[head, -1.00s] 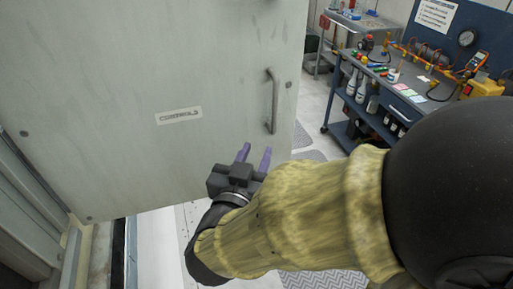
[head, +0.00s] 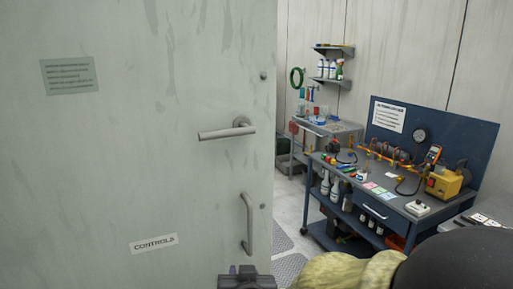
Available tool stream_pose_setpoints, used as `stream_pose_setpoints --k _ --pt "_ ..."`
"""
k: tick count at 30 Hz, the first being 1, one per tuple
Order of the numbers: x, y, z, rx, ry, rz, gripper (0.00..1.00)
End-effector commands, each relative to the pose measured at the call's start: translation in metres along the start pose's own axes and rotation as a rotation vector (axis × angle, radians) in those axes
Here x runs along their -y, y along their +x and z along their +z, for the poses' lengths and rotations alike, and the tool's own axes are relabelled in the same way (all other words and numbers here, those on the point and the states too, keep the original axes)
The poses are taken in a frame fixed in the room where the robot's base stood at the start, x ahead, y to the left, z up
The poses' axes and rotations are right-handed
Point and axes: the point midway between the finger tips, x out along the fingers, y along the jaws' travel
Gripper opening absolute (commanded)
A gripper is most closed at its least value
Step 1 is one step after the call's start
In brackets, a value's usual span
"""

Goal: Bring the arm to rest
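My gripper (head: 247,277) shows only in part at the bottom edge of the head view, below the door's bar handle. Its fingers cannot be made out, so whether it is open or shut is unclear. Nothing is seen held in it. Part of my arm shows at the bottom right, with its sleeve and dark joint; the rest is cut off. The grey door panel (head: 120,170) fills the left half of the view. It bears a lever handle (head: 226,131), a vertical bar handle (head: 247,222) and a CONTROLS label (head: 153,243).
A blue-grey workbench (head: 375,203) with gauges, bottles and a yellow box stands at right. A grey cart (head: 325,127) stands behind it, under wall shelves (head: 330,82) with spray bottles. A strip of floor (head: 288,210) is free between door and bench.

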Motion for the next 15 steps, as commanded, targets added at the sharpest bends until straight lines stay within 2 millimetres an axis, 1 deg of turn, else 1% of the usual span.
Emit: stream_pose_setpoints --k 1,4,8,11,14,15 --pt "-0.011 0.002 -0.001 0.051 0.001 -0.004 0.30" --pt "-0.029 0.003 0.010 0.171 -0.001 -0.020 0.30" --pt "-0.060 -0.003 0.027 0.341 -0.005 -0.017 0.30" --pt "-0.088 -0.015 0.041 0.478 -0.006 0.005 0.30" --pt "-0.118 -0.033 0.055 0.621 -0.004 0.043 0.30" --pt "-0.131 -0.042 0.060 0.678 -0.001 0.062 0.30"
